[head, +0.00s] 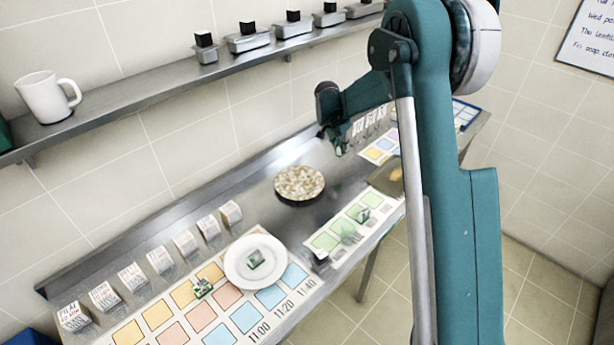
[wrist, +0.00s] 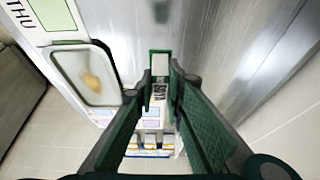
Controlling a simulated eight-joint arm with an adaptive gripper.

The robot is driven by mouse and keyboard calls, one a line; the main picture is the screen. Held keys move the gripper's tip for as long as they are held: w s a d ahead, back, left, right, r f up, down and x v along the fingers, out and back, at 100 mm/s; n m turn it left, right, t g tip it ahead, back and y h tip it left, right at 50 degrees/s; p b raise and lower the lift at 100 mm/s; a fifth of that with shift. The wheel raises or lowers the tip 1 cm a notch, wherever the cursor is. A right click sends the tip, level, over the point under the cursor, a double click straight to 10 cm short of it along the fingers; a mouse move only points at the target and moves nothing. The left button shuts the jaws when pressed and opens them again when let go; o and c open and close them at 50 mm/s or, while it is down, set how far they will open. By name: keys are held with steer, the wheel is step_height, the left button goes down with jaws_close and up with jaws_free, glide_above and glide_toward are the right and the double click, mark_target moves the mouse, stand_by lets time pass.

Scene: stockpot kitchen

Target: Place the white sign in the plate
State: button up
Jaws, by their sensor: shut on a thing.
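My gripper (head: 335,143) is over the far part of the counter, behind and to the right of the round pan. In the wrist view my gripper (wrist: 160,80) is shut on a narrow white sign (wrist: 160,92) with dark lettering, seen nearly from above. The sign is hard to make out in the head view. The white round plate (head: 234,268) lies on the near part of the counter, over the coloured squares, well left of my gripper. A small green-and-white item (head: 255,259) is on the plate.
A round pan (head: 299,184) with pale contents stands between my gripper and the plate. White cards (head: 185,244) line the counter's back. Small green items (head: 202,288) lie on the coloured chart. A tray (head: 386,181) is at the right. A shelf (head: 150,98) runs above.

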steer(key=s+a, duration=0.4)
steer(key=a, duration=0.5)
steer(key=s+a+b, duration=0.1)
steer(key=s+a, duration=0.4)
steer(key=a, duration=0.3)
steer(key=shift+a+r, duration=0.35)
steer(key=shift+a, duration=0.05)
steer(key=shift+w, duration=0.1)
glide_above(302, 183)
steer(key=s+a, duration=0.1)
steer(key=shift+s+f, duration=0.1)
steer(key=shift+f, duration=3.05)
steer(key=shift+f+b, duration=0.3)
steer(key=shift+f, duration=1.55)
steer(key=shift+f, duration=0.15)
steer(key=o, duration=0.5)
steer(key=shift+c, duration=0.2)
steer(key=o, duration=0.4)
